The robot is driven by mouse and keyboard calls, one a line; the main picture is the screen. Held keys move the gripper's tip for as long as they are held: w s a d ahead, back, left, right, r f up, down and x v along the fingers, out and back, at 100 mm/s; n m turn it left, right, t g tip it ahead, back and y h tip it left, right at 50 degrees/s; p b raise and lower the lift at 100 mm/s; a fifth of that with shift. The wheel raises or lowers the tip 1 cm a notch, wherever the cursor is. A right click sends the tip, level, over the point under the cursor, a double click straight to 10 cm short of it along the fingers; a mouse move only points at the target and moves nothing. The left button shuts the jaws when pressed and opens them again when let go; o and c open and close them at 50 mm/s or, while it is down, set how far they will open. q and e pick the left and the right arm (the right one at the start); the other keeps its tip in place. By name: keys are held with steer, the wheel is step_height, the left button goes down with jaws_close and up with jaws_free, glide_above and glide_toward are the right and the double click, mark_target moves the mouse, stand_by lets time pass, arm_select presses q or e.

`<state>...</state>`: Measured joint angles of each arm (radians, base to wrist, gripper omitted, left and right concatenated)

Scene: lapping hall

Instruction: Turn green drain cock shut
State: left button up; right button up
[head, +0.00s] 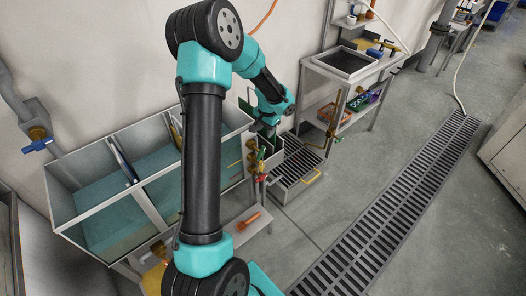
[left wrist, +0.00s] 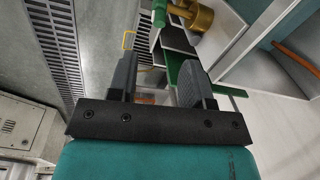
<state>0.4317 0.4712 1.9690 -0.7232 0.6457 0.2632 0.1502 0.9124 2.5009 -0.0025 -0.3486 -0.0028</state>
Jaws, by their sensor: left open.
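In the left wrist view, a green handle (left wrist: 159,13) sits beside a brass valve body (left wrist: 196,17) at the top edge, partly cut off. In the head view, small brass fittings (head: 252,146) with green and red parts stand at the right end of the water tank (head: 148,213). My left gripper (head: 268,130) is at that end, partly behind the fittings and its own arm. In the wrist view, my left gripper (left wrist: 158,78) is open, its fingers apart, with the green handle beyond the fingertips. I cannot tell the handle's exact angle. My right gripper is not in view.
A slotted metal rack (head: 299,165) stands right of the fittings. A steel bench (head: 352,66) with a lower shelf is farther right. A blue-handled brass valve (head: 38,140) is on the left wall. A floor grating (head: 395,200) crosses the open floor.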

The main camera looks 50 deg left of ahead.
mark_target(263, 150)
arm_select(q)
steer(key=f, duration=0.4)
steer(key=a+f, duration=0.1)
steer(key=f, duration=0.8)
steer(key=shift+s+a+f, duration=0.1)
steer(key=shift+a+f, duration=0.05)
steer(key=shift+f, duration=0.1)
jaws_close()
